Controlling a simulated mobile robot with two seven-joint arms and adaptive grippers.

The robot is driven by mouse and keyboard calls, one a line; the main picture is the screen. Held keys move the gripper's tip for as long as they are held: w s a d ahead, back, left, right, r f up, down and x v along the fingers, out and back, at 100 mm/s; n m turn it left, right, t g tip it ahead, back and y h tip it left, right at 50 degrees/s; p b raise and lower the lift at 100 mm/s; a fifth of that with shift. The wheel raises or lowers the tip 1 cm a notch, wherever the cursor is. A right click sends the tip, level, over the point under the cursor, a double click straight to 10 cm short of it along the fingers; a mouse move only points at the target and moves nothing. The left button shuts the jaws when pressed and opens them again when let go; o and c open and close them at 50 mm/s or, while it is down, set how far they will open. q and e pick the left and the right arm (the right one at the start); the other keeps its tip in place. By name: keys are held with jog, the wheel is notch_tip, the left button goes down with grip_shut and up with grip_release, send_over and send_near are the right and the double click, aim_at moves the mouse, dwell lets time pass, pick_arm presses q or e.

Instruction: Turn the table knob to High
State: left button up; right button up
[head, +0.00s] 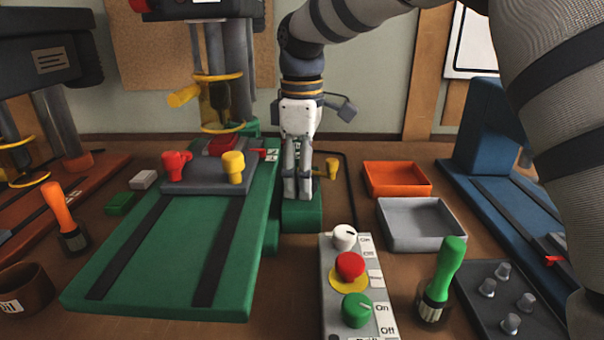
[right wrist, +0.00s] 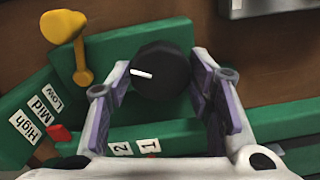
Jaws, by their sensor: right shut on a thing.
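A black round knob (right wrist: 165,75) with a white pointer line shows in the right wrist view. Its line points left, roughly toward the Low label. The Low (right wrist: 56,102), Mid and High (right wrist: 26,125) labels sit on a green part to the left of the knob. My right gripper (head: 298,194) reaches down behind the control box in the head view. In the right wrist view its two fingers stand on either side of the knob, shut on it. In the head view the gripper hides the knob. My left gripper is not in view.
A yellow-ended lever (right wrist: 72,40) stands close beside the knob. The green drill press table (head: 150,245) is left of my gripper. A control box (head: 340,290), an orange tray (head: 396,193), a grey tray (head: 422,240) and a green-handled tool (head: 447,262) stand right.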

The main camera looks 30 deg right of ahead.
jog(key=shift+f+m, duration=0.1)
jog(key=shift+m, duration=0.9)
dwell(0.5)
jog(key=o, duration=1.1)
jog(key=shift+o, duration=0.2)
notch_tip(320, 180, up, 12)
